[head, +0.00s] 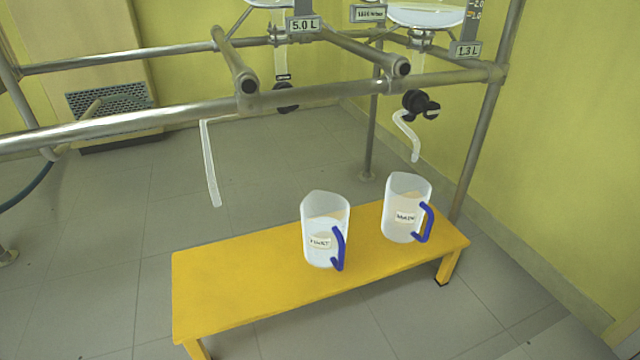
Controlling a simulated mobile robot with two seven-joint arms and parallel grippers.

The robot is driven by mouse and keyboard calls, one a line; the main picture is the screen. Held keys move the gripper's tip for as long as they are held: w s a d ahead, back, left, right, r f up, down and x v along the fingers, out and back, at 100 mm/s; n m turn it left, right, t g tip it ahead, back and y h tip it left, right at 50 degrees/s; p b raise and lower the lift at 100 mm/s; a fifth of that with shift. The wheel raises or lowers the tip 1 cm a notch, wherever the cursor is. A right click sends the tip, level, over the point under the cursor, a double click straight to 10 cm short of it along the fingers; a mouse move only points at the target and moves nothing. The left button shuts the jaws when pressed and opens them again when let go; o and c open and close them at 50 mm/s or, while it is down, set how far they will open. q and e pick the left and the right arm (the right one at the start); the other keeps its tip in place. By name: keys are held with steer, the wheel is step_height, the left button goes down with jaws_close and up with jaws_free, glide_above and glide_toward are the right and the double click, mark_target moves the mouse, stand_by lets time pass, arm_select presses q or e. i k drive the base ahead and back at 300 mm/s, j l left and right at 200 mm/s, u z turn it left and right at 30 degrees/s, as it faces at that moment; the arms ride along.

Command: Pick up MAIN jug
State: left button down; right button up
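Two translucent white jugs with blue handles stand upright on a yellow bench (235,290). The jug on the right (400,195) has a small label that appears to read MAIN, though the print is small. Its blue handle (425,223) faces right and toward me. The other jug (320,218) stands to its left, a little nearer, with its blue handle (339,248) also on the right. Its label is too blurred to read surely. The two jugs are apart. Neither of my grippers is in view.
A metal pipe frame (180,112) spans behind and above the bench. A black valve (420,105) with a bent clear tube (406,135) hangs above the right jug. The bench's left half is clear.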

mark_target(407, 195)
steer(key=i+l+u, duration=0.3)
steer(key=l, duration=0.3)
steer(key=i+l+u, duration=0.15)
steer(key=i+l, duration=0.15)
steer(key=i+l+u, duration=0.15)
steer(key=l, duration=0.25)
steer(key=i+l+u, duration=0.15)
steer(key=l, duration=0.2)
steer(key=i+l+u, duration=0.2)
steer(key=l, duration=0.2)
steer(key=l+u, duration=0.15)
steer(key=l, duration=0.25)
steer(key=i+l+u, duration=0.15)
steer(key=l, duration=0.25)
